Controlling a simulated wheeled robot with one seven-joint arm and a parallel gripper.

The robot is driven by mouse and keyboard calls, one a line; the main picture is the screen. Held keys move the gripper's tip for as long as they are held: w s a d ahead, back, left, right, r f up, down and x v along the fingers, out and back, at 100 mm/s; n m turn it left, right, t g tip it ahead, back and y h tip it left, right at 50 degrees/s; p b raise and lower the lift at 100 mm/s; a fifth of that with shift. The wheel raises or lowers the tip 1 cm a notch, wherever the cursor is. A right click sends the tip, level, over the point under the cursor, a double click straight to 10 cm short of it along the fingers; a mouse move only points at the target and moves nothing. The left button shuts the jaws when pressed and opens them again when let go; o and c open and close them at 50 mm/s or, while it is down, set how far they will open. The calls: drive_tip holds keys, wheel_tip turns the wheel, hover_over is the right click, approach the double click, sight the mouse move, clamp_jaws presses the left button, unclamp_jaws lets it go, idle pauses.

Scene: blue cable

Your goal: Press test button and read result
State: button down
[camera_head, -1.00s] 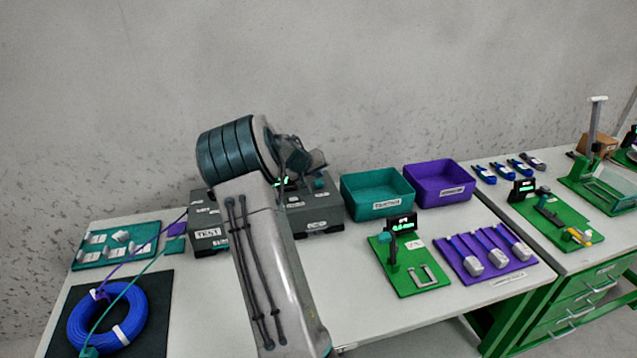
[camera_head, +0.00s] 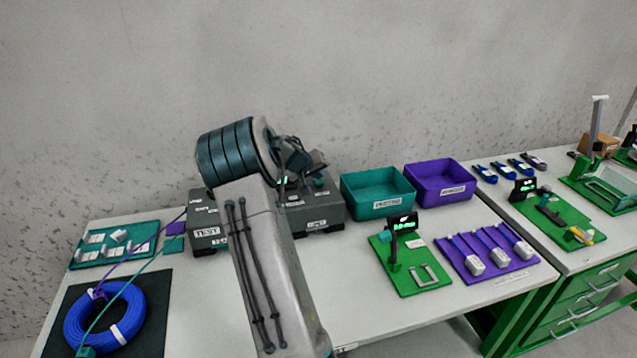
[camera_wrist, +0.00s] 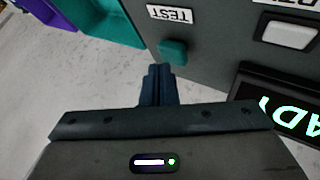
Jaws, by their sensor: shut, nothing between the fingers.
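The grey tester box (camera_head: 318,217) stands at the back of the table, partly hidden behind my arm in the head view. In the wrist view, its teal button (camera_wrist: 173,52) sits by a label reading TEST (camera_wrist: 170,14). My gripper (camera_wrist: 160,72) is shut and empty, with its fingertips close to the teal button. I cannot tell whether they touch it. The tester's dark display (camera_wrist: 285,110) shows green letters, partly cut off, ending in "ADY". The blue cable coil (camera_head: 72,325) lies on a black mat, with purple and teal leads running toward the tester.
A teal bin (camera_head: 377,193) and a purple bin (camera_head: 440,186) stand right of the tester. A white button (camera_wrist: 290,34) is beside the display. A green fixture board (camera_head: 410,280) and a purple tray (camera_head: 486,250) lie further right. A teal tray (camera_head: 112,254) lies at the left.

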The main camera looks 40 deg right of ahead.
sight(317, 183)
drive_tip(key=shift+f+b, duration=0.55)
drive_tip(key=shift+b, duration=0.1)
idle(0.6)
idle(0.3)
drive_tip(key=shift+r+p, duration=0.45)
drive_tip(key=shift+r, duration=0.5)
drive_tip(key=shift+r, duration=0.1)
drive_tip(key=shift+r+p, duration=1.3)
drive_tip(key=shift+r, duration=1.15)
